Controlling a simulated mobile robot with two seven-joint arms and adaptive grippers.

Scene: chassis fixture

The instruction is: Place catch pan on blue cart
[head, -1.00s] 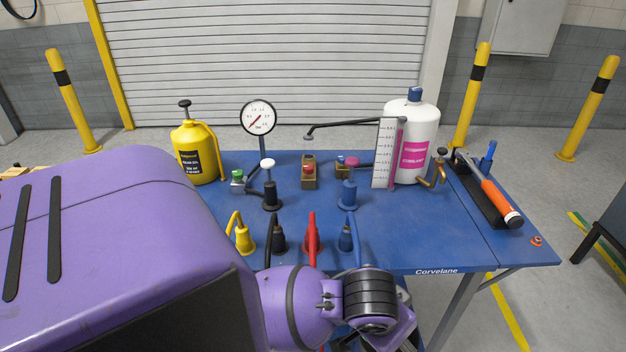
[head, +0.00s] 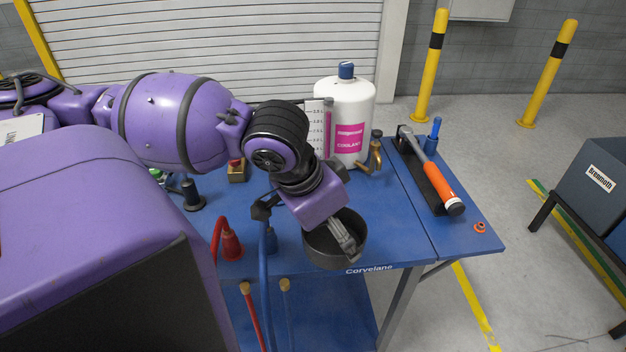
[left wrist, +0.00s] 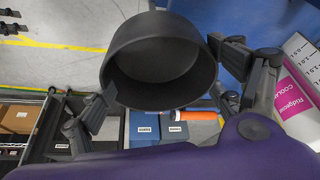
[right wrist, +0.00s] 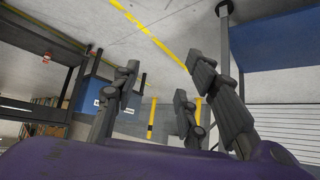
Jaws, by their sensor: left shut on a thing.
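The catch pan is a dark grey round bowl (head: 322,252), held over the front edge of the blue cart (head: 400,235), near its printed name. My left gripper (head: 345,236) is shut on the pan's wall, coming down from above. Whether the pan touches the cart top is hard to tell. In the left wrist view the pan (left wrist: 158,62) sits between the fingers of my left gripper (left wrist: 168,85), its open side facing the camera. My right gripper (right wrist: 165,95) shows only in the right wrist view, with fingers spread and nothing between them.
A white coolant bottle (head: 350,105) stands behind the pan, with a brass tap (head: 375,155) beside it. A torque wrench with an orange handle (head: 438,185) lies at the right, near an orange ring (head: 480,227).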

